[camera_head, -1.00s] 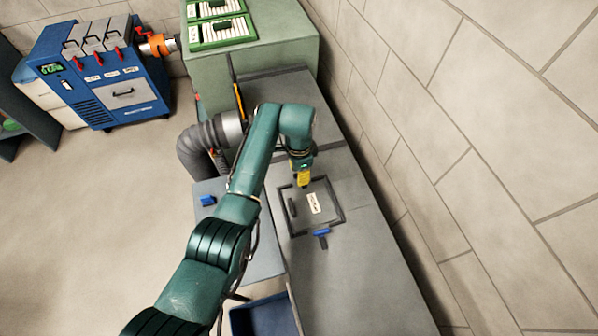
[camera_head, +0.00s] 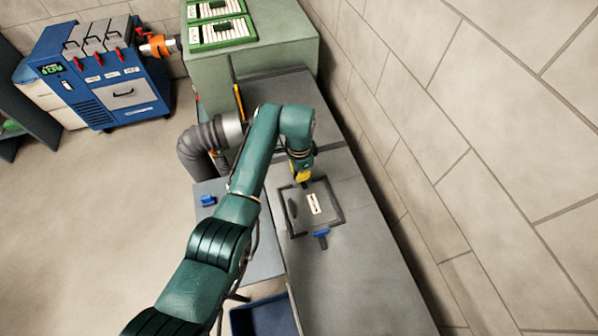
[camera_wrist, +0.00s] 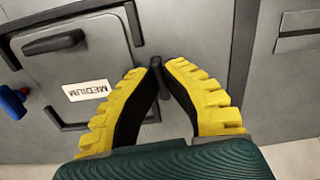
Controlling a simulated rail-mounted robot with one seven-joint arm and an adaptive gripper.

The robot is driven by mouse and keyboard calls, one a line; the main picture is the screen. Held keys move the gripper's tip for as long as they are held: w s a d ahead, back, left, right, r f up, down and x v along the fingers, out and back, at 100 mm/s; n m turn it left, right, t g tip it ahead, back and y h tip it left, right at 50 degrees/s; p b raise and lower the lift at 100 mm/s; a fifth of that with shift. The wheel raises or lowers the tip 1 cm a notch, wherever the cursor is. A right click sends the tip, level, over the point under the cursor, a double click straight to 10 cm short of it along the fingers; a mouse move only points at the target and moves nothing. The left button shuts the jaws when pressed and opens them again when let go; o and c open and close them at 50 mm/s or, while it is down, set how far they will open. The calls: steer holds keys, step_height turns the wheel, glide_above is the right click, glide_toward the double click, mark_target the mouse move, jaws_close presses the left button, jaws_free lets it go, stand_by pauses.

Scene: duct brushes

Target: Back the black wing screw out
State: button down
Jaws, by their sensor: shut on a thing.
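The black wing screw (camera_wrist: 155,62) sits at the edge of the framed hatch, between my fingertips in the wrist view. My gripper (camera_wrist: 158,72) has yellow ribbed fingers with black pads, and its tips are shut on the screw. In the head view my gripper (camera_head: 302,180) points down at the far edge of the hatch (camera_head: 325,222), and the screw is mostly hidden there. The hatch panel (camera_wrist: 105,62) carries a label reading MEDIUM (camera_wrist: 86,90) and a black handle (camera_wrist: 53,42).
A blue object (camera_head: 207,200) lies on a side table. A grey hose (camera_head: 200,145) is left of my arm. A tiled wall (camera_head: 470,130) bounds the right.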

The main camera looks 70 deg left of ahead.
steer(key=n+p, duration=0.2)
steer(key=n, duration=0.1)
steer(key=shift+d, duration=0.1)
steer(key=n+p, duration=0.1)
steer(key=n, duration=0.4)
steer(key=n+p, duration=0.1)
steer(key=n, duration=0.3)
steer(key=shift+w+d+f+n, duration=0.1)
steer(key=shift+n, duration=0.2)
steer(key=n, duration=0.8)
steer(key=shift+w, duration=0.15)
steer(key=n, duration=0.4)
steer(key=shift+n, duration=0.3)
steer(key=n, duration=0.4)
steer(key=shift+w+n, duration=0.1)
steer(key=shift+n, duration=0.2)
steer(key=n, duration=0.4)
